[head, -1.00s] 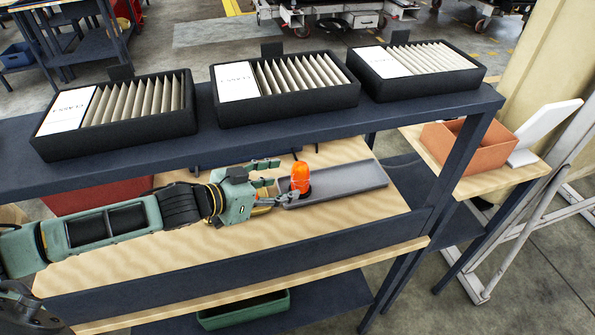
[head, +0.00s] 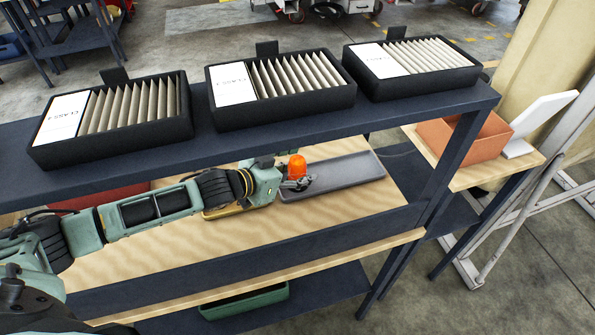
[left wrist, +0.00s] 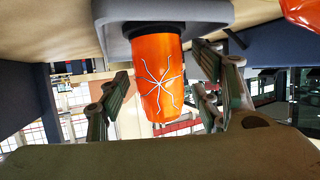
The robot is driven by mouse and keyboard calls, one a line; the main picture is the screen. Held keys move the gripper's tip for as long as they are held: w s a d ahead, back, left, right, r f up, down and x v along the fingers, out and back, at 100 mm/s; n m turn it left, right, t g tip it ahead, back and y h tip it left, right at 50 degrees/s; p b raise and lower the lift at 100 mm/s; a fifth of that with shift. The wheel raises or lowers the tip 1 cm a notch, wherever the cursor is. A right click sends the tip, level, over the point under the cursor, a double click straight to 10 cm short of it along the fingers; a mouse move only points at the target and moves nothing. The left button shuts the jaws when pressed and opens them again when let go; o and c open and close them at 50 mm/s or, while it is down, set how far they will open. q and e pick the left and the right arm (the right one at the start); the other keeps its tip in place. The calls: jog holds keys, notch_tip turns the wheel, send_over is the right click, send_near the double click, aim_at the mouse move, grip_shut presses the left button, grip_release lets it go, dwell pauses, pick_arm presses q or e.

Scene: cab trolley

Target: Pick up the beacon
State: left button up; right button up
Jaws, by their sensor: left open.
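The beacon (head: 297,166) is orange with a dark base and stands upright at the left end of a shallow grey tray (head: 345,180) on the wooden bench. In the left wrist view, which looks upside down, the beacon (left wrist: 158,75) has a white star-like crack pattern on its orange dome. My left gripper (head: 292,181) is at the beacon from the left. In the left wrist view its open fingers (left wrist: 165,95) stand on either side of the beacon, with visible gaps. In the head view the beacon's base is partly hidden by the fingers. My right gripper is not in view.
An orange bin (head: 464,138) stands on a side table at right. A green bin (head: 245,302) sits below. The bench front is clear.

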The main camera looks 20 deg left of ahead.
pick_arm(q)
jog(key=c, duration=1.4)
